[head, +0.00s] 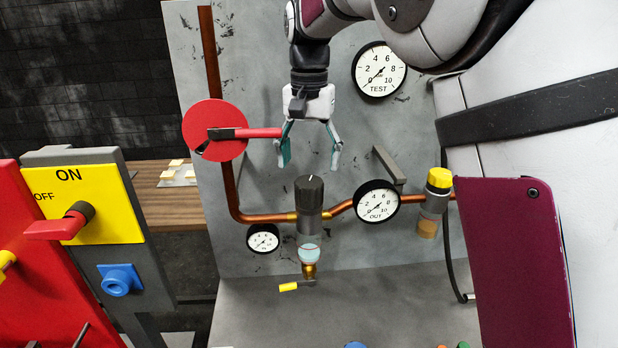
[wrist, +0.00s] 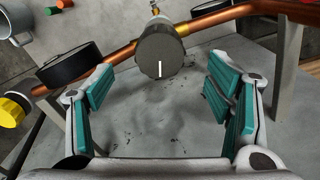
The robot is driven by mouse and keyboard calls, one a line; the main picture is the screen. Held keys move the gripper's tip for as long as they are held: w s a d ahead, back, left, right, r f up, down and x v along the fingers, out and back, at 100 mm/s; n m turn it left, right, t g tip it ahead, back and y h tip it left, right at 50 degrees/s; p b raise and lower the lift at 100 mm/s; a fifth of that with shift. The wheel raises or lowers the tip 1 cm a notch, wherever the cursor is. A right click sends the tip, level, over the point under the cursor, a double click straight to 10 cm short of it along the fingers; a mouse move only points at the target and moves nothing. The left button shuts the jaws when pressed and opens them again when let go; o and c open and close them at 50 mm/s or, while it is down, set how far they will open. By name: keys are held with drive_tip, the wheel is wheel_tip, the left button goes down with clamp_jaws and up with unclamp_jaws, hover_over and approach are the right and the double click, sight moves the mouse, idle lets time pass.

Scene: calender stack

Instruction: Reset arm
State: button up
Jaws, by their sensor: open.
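My gripper (head: 309,158) hangs pointing down in front of the grey panel in the head view, its teal-padded fingers apart and empty. It is above the black knob (head: 309,190) of the regulator on the copper pipe, with a gap between. To its left is the red disc (head: 213,118) with a red lever (head: 258,132) that reaches close to the left finger; I cannot tell if they touch. In the wrist view my gripper (wrist: 160,100) is wide open, and the black knob (wrist: 160,50) with a white mark shows beyond the fingers, nothing between them.
A TEST gauge (head: 379,70) and an OUT gauge (head: 377,201) are on the panel (head: 350,130). A yellow-capped fitting (head: 437,190) stands at right. A switch box with a yellow ON/OFF plate (head: 95,200) is at left. The bench surface (head: 400,310) below is mostly clear.

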sight(310, 181)
drive_tip(key=s+d+r+t+y, duration=0.1)
drive_tip(key=s+d+r, duration=0.5)
drive_tip(key=d+r, duration=0.1)
drive_tip(key=s+d+f+n+t+b, duration=0.1)
drive_tip(key=s+d+f+n+t, duration=0.1)
drive_tip(key=s, duration=0.8)
drive_tip(key=s+d+f+n+t+h+b, duration=0.1)
drive_tip(key=s+d+f+n+t, duration=0.1)
drive_tip(key=s+d+f, duration=0.2)
drive_tip(key=s+f, duration=0.3)
drive_tip(key=s, duration=0.3)
drive_tip(key=shift+s+d+t+b, duration=0.2)
drive_tip(key=shift+d+t+b, duration=0.05)
drive_tip(key=shift+t+b, duration=0.1)
